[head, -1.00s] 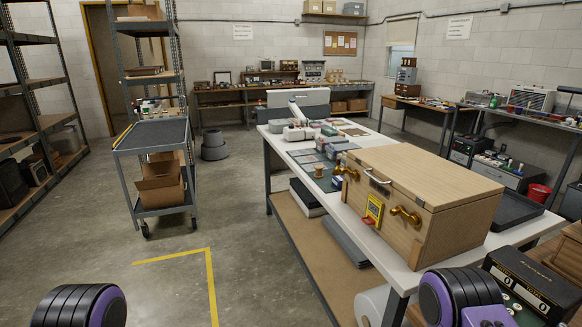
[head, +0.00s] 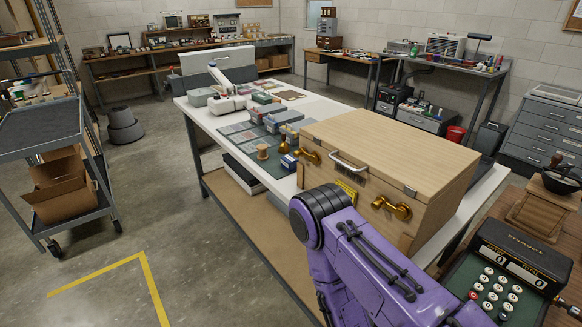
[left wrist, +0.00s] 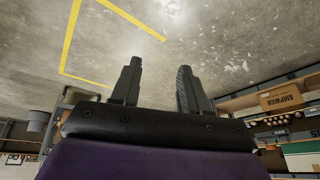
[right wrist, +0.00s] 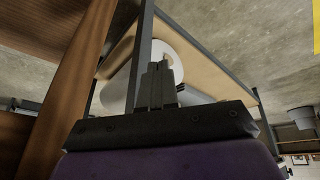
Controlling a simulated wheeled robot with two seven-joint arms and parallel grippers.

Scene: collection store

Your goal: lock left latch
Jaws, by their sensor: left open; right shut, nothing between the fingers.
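A pale wooden case (head: 395,143) with a closed lid and a metal carry handle (head: 348,163) stands on the white-topped table. Its brass left latch (head: 310,155) is on the front face left of the handle; its exact lock position is too small to tell. The brass right latch (head: 391,207) is at the front right. My purple right arm hides part of the case front and of a yellow tag (head: 347,190). My left gripper (left wrist: 160,73) is open and empty over the floor. My right gripper (right wrist: 158,70) is shut and empty, low by the table frame. Neither gripper shows in the head view.
A cash register (head: 510,275) and a coffee grinder (head: 545,200) stand on a wooden surface at right. A spool (head: 262,151) and small boxes sit left of the case. A grey cart (head: 45,130) is at far left. Floor between cart and table is clear.

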